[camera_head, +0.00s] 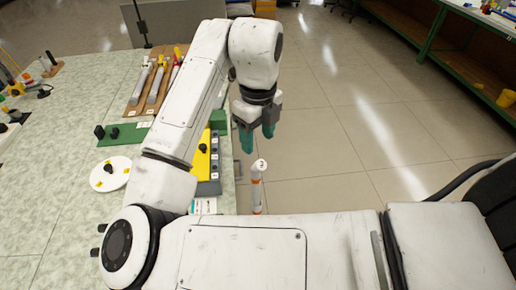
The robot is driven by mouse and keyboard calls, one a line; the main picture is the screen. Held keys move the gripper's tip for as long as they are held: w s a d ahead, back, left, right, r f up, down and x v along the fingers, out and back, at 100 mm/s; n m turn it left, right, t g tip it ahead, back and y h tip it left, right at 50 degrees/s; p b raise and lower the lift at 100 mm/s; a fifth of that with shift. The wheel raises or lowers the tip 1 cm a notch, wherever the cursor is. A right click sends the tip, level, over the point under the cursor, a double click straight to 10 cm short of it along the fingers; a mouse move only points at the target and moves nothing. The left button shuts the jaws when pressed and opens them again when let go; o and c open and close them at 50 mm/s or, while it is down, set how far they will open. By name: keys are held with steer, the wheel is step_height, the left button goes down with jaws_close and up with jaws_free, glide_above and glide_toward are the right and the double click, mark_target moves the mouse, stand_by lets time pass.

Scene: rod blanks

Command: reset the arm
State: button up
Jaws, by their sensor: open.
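My gripper (258,138) hangs at the end of my white arm, past the right edge of the table. Its two teal fingers point down and stand apart with nothing between them. A white and orange rod-like piece (257,185) shows just below the gripper in the picture. Its lower end is hidden behind my arm, and I cannot tell what it rests on. Several white rods (156,82) with yellow or red ends lie on a wooden rack (133,104) on the table.
The pale green table (60,165) holds a white disc (110,173), a green block (120,133) and a yellow plate (201,155) partly behind my arm. Open tiled floor (340,130) lies to the right. A green-framed workbench (430,35) stands at the back right.

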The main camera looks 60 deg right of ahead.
steer(key=shift+r, duration=0.8)
